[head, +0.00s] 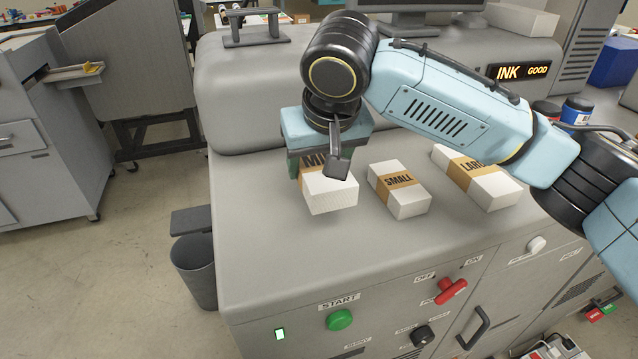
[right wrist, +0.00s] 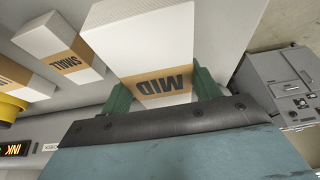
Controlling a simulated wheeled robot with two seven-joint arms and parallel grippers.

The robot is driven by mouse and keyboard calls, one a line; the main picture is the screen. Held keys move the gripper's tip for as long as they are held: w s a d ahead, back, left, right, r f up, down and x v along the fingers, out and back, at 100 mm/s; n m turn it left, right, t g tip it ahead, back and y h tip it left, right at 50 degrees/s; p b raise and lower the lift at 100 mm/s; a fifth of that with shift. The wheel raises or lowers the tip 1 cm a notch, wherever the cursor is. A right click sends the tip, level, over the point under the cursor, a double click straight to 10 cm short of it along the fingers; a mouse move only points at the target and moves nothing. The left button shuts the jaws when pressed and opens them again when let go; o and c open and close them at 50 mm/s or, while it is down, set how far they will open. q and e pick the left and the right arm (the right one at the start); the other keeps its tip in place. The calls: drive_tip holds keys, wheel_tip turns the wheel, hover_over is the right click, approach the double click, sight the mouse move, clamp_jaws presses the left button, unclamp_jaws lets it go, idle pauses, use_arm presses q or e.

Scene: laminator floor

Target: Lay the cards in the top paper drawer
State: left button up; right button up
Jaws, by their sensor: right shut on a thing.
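My right gripper (head: 322,160) is shut on the white pack with a brown MID band (head: 331,194), on or just above the grey machine top; I cannot tell whether it touches. In the right wrist view the green fingers stand on both sides of the MID pack (right wrist: 140,45). A white pack banded SMALL (head: 399,189) lies to its right, and it also shows in the right wrist view (right wrist: 60,45). A larger white pack banded LARGE (head: 476,178) lies farther right. No cards and no open paper drawer can be made out. My left gripper is not in view.
The machine top (head: 270,260) is clear in front of the packs. Its front carries a green START button (head: 339,320) and a red handle (head: 450,291). A grey bin (head: 196,270) stands on the floor at left. Ink jars (head: 576,112) stand at the right.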

drive_tip(key=d+r, duration=0.1)
drive_tip(key=w+d+r, duration=0.1)
drive_tip(key=d, duration=0.1)
drive_tip(key=shift+r+m, duration=0.1)
drive_tip(key=shift+m, duration=0.2)
drive_tip(key=d+f+m+h+b, duration=0.1)
drive_tip(key=d+m, duration=0.2)
drive_tip(key=d, duration=1.4)
drive_tip(key=shift+w+d+f, duration=0.15)
drive_tip(key=shift+w+d, duration=0.15)
drive_tip(key=shift+w, duration=0.15)
drive_tip(key=shift+s+f, duration=0.1)
drive_tip(key=shift+s, duration=0.05)
